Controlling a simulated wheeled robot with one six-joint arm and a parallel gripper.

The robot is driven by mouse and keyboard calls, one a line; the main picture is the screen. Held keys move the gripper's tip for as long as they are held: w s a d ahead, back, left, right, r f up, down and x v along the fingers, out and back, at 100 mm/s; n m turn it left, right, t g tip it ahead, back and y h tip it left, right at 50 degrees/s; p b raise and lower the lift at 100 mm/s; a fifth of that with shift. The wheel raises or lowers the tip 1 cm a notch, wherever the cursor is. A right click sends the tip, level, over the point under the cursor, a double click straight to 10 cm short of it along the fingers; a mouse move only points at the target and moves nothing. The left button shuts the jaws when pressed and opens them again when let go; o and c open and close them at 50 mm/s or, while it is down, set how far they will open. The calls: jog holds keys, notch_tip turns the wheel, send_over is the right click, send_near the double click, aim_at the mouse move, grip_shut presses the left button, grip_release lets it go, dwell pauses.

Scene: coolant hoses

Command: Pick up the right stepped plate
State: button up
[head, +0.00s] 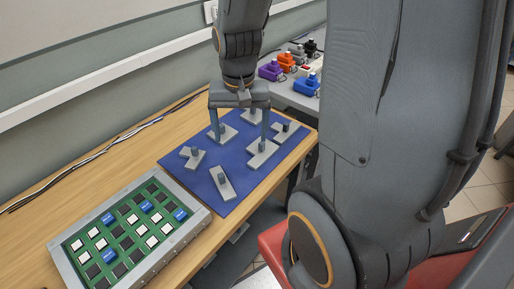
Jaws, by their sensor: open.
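Several small grey plates, each with an upright peg, lie on a blue mat (237,197). The rightmost grey plate (291,127) has an uneven outline and appears to be the right stepped plate. Another uneven plate (194,159) lies at the mat's left. My gripper (240,143) points down over the mat, open, with nothing visible between its fingers. Its left finger overlaps one plate (229,132) in the picture, and its right finger ends near another (262,157). Its height above them is unclear. The rightmost plate lies to the right of the right finger.
A long plate (226,190) lies at the mat's front. A framed green board (150,222) with white, black and blue tiles stands on the wooden table (90,190). Purple (270,71), orange (287,62) and blue (307,86) items stand on a grey surface behind. My arm hides the right side.

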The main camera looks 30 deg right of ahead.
aim_at(261, 144)
jog(key=w+d+f+m, duration=0.1)
jog(key=d+m, duration=0.1)
jog(key=w+d+f+m, duration=0.1)
jog(key=d+f+m, duration=0.1)
jog(key=d+m, duration=0.1)
jog(key=w+d+f+m+b, duration=0.1)
jog(key=w+d+m, duration=0.1)
jog(key=d+m, duration=0.1)
jog(key=shift+f+g, duration=0.3)
jog(key=shift+g, duration=0.1)
notch_tip(261, 144, down, 2)
jog(key=shift+f, duration=0.1)
jog(key=f, duration=0.1)
jog(key=f+p, duration=0.1)
jog(key=f, duration=0.1)
jog(key=shift+s+d+f, duration=0.15)
jog(key=shift+s+f, duration=0.2)
jog(key=shift+f+p, duration=0.35)
jog(key=shift+f, duration=0.45)
jog(key=c, duration=1.4)
jog(key=shift+r, duration=0.15)
notch_tip(261, 144, up, 10)
jog(key=shift+f+b, duration=0.1)
jog(key=shift+b, duration=0.7)
